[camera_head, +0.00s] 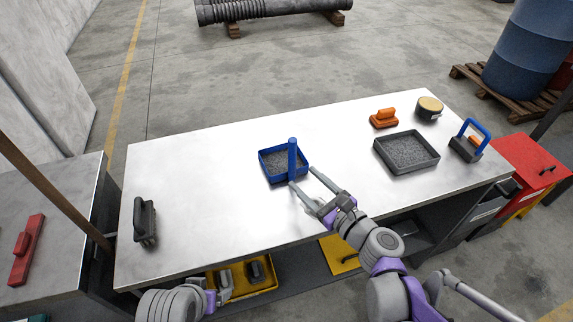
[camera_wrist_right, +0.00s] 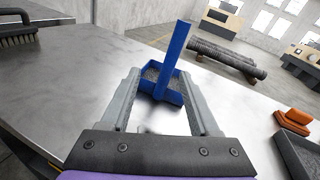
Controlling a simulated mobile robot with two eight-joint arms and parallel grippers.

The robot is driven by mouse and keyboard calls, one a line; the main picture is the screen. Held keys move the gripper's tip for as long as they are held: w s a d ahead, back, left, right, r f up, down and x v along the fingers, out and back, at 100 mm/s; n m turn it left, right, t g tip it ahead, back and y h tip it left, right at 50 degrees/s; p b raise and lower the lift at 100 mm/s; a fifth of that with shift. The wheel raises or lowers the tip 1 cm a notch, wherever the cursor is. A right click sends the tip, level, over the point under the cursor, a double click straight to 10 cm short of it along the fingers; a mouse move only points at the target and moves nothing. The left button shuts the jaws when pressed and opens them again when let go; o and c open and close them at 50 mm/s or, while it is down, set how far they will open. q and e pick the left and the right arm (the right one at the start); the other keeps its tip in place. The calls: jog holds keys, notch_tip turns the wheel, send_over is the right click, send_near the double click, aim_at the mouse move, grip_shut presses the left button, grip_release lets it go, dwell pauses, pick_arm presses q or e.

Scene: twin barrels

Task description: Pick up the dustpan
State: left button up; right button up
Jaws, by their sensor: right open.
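The blue dustpan (camera_head: 272,172) is a square pan of grey grit with an upright blue handle (camera_head: 292,158) at its near right side. It sits on the steel table's middle. In the right wrist view the dustpan (camera_wrist_right: 172,62) lies straight ahead, its handle rising between the lines of the fingers. My right gripper (camera_head: 302,176) is open at the dustpan's near right side, its fingertips close to the handle; I cannot tell if they touch it. My left gripper (camera_head: 222,288) is low at the table's front edge, partly unclear, away from the dustpan.
A grey grit tray (camera_head: 407,168), an orange tool (camera_head: 384,118), a round tan-topped item (camera_head: 429,107) and a blue-handled block (camera_head: 466,148) stand on the table's right. A black brush (camera_head: 144,219) lies at the left. The table between brush and dustpan is clear.

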jog(key=shift+w+d+f+m+t, duration=0.1)
jog(key=shift+w+d+m+t, duration=0.15)
jog(key=shift+w+m, duration=0.3)
jog(key=shift+w+d+f+m+t, duration=0.1)
jog(key=shift+w+m+t, duration=0.15)
jog(key=shift+w+m, duration=0.3)
jog(key=x, duration=1)
jog(key=shift+w+a+r+b, duration=0.1)
jog(key=shift+a+r+b, duration=0.15)
jog(key=shift+b, duration=0.1)
grip_shut()
